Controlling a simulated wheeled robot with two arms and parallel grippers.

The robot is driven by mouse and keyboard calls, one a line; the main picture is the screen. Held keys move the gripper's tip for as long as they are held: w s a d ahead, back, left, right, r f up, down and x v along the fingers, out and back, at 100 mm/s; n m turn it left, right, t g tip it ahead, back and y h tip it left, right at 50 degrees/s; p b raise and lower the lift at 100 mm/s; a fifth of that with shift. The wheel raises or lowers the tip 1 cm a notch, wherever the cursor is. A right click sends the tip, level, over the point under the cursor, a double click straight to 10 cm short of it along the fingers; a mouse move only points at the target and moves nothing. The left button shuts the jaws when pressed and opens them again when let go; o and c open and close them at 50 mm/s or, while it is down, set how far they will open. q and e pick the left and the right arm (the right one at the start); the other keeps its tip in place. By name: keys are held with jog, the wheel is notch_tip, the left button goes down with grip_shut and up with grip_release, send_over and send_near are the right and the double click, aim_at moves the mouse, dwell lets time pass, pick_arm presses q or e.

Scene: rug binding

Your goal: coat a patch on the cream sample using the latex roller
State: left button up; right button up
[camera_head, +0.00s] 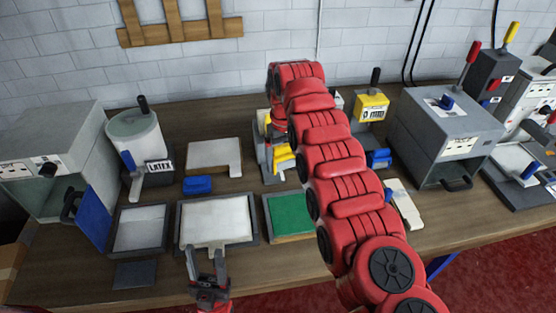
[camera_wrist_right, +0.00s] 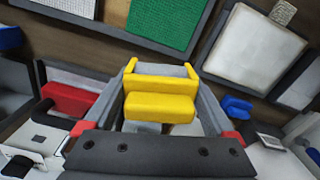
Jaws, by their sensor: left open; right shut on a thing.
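The cream sample (camera_head: 215,218) lies in a grey-framed tray in the middle front of the bench; it also shows in the right wrist view (camera_wrist_right: 252,45). My left gripper (camera_head: 206,256) is open and seems empty at the tray's front edge. My right arm stretches to the back of the bench and hides much of its own gripper. In the right wrist view my right gripper (camera_wrist_right: 160,100) is shut on a yellow block-like part (camera_wrist_right: 160,107), with grey uprights beside it. I cannot tell whether this is the latex roller. A pot labelled LATEX (camera_head: 130,128) stands at back left.
A green board (camera_head: 283,216) lies right of the cream sample, a smaller tray (camera_head: 117,243) left of it. Behind are a blue block (camera_head: 197,185) and a notched white board (camera_head: 208,155). Grey machines stand at left (camera_head: 75,130) and right (camera_head: 425,125).

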jog(key=shift+m, duration=0.6)
jog(key=d, duration=0.1)
jog(key=w+d, duration=0.1)
jog(key=d, duration=0.1)
jog(key=d+r, duration=0.1)
jog(key=shift+w+d+r, duration=0.1)
jog(key=shift+w+d, duration=0.05)
jog(key=shift+d, duration=0.2)
jog(key=shift+w+d+r+m, duration=0.1)
jog(key=shift+w+d+m, duration=0.1)
jog(key=shift+d, duration=0.2)
jog(key=shift+w+d+r+m, duration=0.1)
jog(key=shift+w+d, duration=0.05)
jog(key=shift+d, duration=0.25)
jog(key=shift+d, duration=0.2)
